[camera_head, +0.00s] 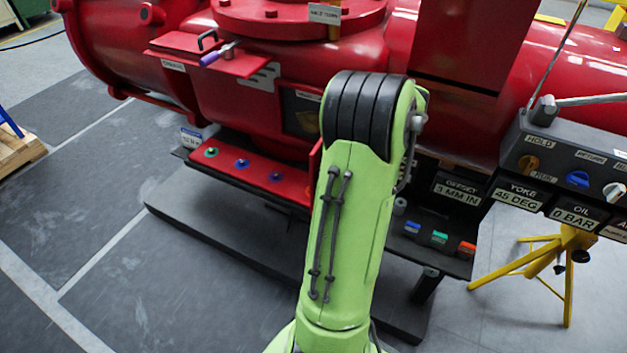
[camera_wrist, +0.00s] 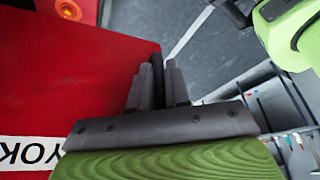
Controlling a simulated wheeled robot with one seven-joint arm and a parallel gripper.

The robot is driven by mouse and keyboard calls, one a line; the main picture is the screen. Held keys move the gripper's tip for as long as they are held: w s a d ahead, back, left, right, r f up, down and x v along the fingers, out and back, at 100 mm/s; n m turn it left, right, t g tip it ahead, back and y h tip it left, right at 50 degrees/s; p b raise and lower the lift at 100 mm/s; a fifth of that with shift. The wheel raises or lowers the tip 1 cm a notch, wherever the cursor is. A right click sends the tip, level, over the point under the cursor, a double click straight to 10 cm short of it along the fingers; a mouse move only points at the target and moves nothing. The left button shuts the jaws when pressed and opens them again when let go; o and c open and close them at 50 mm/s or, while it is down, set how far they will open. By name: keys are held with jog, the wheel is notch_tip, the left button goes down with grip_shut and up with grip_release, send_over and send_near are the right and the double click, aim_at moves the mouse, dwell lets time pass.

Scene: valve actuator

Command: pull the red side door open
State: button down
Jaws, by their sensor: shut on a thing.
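The red side door (camera_wrist: 70,75) fills the left of the wrist view as a flat red face with a white label, partly readable and upside down. My gripper (camera_wrist: 157,80) is at the right edge of this red face, its dark fingers close together. It is shut on a thin dark piece (camera_wrist: 157,68) that looks like the door's handle; the fingers hide most of it. In the head view my green arm hides the gripper. A narrow red panel edge (camera_head: 314,170), perhaps the door seen nearly edge-on, shows just left of the arm. I cannot tell how far the door stands open.
The large red actuator body (camera_head: 235,110) stands behind my arm. A red shelf with coloured knobs (camera_head: 240,174) is at left. A black control panel (camera_head: 575,165) with a lever and a yellow stand (camera_head: 540,262) are at right. Grey floor (camera_head: 90,200) is clear at left.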

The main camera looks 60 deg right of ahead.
jog(key=shift+s+d, duration=0.3)
jog(key=shift+s, duration=0.4)
jog(key=shift+s+d, duration=0.3)
jog(key=shift+s, duration=0.35)
jog(key=c, duration=1.4)
grip_release()
jog(key=shift+c, duration=0.2)
jog(key=p+v, duration=1.1)
jog(key=v, duration=0.4)
jog(key=shift+d+r, duration=0.15)
jog(key=shift+r, duration=0.25)
